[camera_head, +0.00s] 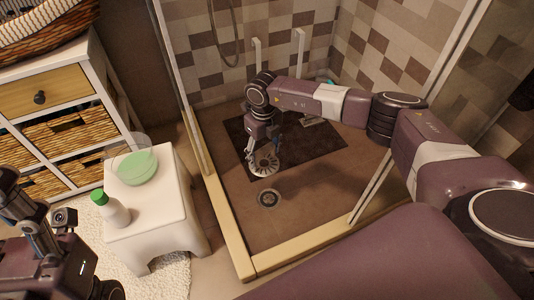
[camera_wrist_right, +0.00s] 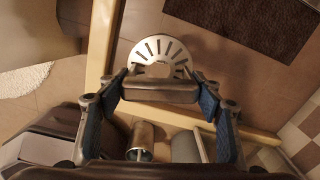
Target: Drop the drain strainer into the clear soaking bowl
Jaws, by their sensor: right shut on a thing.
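The drain strainer (camera_head: 264,165) is a pale round disc with radial slots, held above the shower floor. It also shows in the right wrist view (camera_wrist_right: 160,50), just beyond the fingers. My right gripper (camera_head: 262,148) points down and is shut on the strainer; it also shows in the right wrist view (camera_wrist_right: 160,85). The clear soaking bowl (camera_head: 118,146) holds green liquid and stands on a white stool, left of the right gripper. My left gripper (camera_head: 38,232) is partly in view at the lower left, away from the bowl; its jaw state is unclear.
A white bottle with a green cap (camera_head: 112,210) stands in front of the bowl on the stool (camera_head: 168,210). The round floor drain (camera_head: 268,198) lies near the strainer. A raised shower edge (camera_head: 228,225) and glass panel separate shower and stool. Wicker drawers (camera_head: 70,130) stand behind.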

